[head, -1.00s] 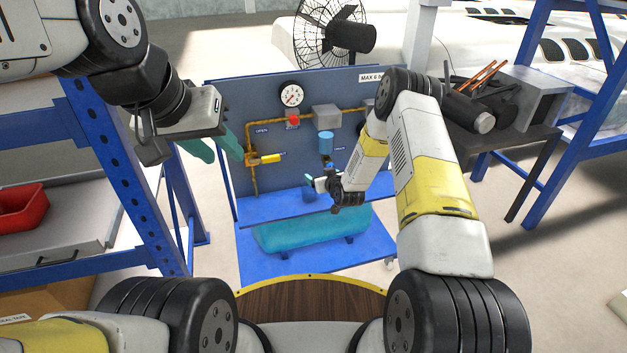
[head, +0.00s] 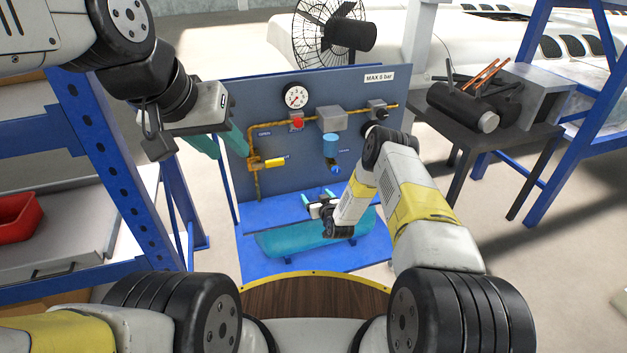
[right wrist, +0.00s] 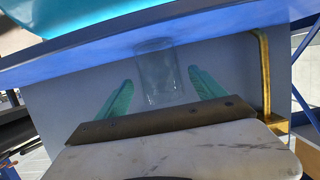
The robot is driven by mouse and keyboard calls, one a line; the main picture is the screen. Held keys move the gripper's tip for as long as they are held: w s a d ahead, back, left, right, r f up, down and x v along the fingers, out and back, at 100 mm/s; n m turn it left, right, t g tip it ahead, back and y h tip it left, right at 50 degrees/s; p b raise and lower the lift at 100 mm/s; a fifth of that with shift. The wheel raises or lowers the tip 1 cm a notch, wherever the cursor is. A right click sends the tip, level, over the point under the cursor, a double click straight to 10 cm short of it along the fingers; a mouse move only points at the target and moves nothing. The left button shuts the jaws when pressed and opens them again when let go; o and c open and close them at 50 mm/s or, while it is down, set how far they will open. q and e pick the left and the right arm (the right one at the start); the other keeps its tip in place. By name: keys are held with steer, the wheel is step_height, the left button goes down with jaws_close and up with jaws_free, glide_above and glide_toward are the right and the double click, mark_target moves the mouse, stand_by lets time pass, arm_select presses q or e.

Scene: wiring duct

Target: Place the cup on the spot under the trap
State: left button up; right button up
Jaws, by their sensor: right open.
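A clear cup (right wrist: 158,72) shows in the right wrist view, between and a little beyond my right gripper's teal fingers, with a gap on each side. My right gripper (head: 318,198) is open, low in front of the panel and below the trap; it fills the lower right wrist view (right wrist: 160,85). In the head view I cannot make out the cup clearly. The trap (head: 331,145) is a blue cylinder on the yellow pipe, with a drain valve below it. I cannot make out the spot. My left gripper (head: 217,142) is open and empty, left of the panel.
The grey panel (head: 285,175) carries a gauge (head: 295,97), a red knob (head: 298,123) and a yellow-handled valve (head: 274,162). A blue shelf (head: 265,211) and teal tank (head: 285,242) are below. Blue racks stand left and right.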

mark_target(311, 190)
steer(key=shift+x, duration=1.75)
steer(key=c, duration=1.6)
